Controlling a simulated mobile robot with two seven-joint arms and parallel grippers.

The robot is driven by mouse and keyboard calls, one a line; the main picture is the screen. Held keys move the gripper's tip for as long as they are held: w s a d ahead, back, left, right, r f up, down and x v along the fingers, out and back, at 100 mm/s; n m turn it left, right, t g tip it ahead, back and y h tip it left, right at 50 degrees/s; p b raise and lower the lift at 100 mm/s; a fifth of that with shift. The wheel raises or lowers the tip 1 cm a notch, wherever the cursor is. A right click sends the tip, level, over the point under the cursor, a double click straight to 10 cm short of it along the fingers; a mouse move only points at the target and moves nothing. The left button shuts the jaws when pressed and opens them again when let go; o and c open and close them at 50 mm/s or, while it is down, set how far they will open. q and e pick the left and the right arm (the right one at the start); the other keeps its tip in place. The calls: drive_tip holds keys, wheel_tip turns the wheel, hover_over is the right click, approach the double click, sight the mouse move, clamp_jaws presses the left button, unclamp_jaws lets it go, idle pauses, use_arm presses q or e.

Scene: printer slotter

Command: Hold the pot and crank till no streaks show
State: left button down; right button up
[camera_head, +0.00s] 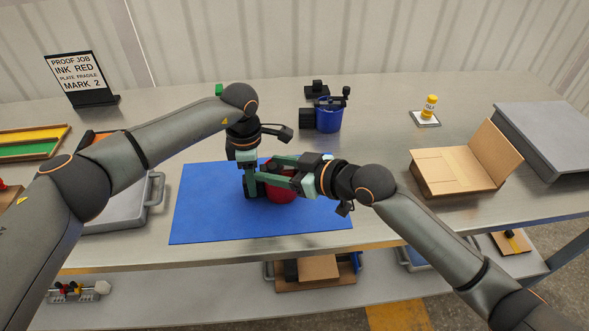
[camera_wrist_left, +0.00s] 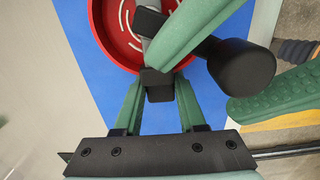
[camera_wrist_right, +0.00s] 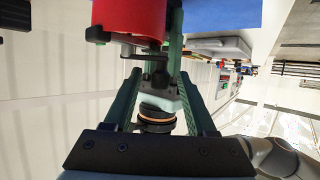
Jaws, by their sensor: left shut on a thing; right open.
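The red pot (camera_head: 284,192) stands on the blue mat (camera_head: 205,205), partly hidden by my grippers. In the left wrist view its red inside (camera_wrist_left: 112,32) shows several pale curved streaks. My left gripper (camera_head: 249,188) points down at the pot's left side, shut on its black side handle (camera_wrist_left: 158,92). My right gripper (camera_head: 270,173) is open and reaches in from the right over the pot. In the left wrist view its green fingers lie on either side of the black crank knob (camera_wrist_left: 240,66), apparently not closed on it. The right wrist view shows the red pot wall (camera_wrist_right: 130,18).
A blue pot (camera_head: 328,116) with a black crank stands behind the mat. A yellow bottle (camera_head: 430,107), an open cardboard box (camera_head: 450,168) and a grey case (camera_head: 550,135) are at right. A sign (camera_head: 78,75) reads "INK RED" and "MARK 2". The mat's left part is clear.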

drive_tip(key=v, duration=1.1)
drive_tip(key=shift+s, duration=0.1)
drive_tip(key=shift+s+d+f+t+y, duration=0.6)
drive_tip(key=shift+d+f+t+y, duration=0.6)
drive_tip(key=shift+f+y, duration=0.8)
drive_tip(key=x, duration=1.1)
drive_tip(key=shift+w+a+f, duration=0.1)
drive_tip(key=shift+a+f, duration=0.05)
drive_tip(key=shift+f, duration=0.2)
clamp_jaws()
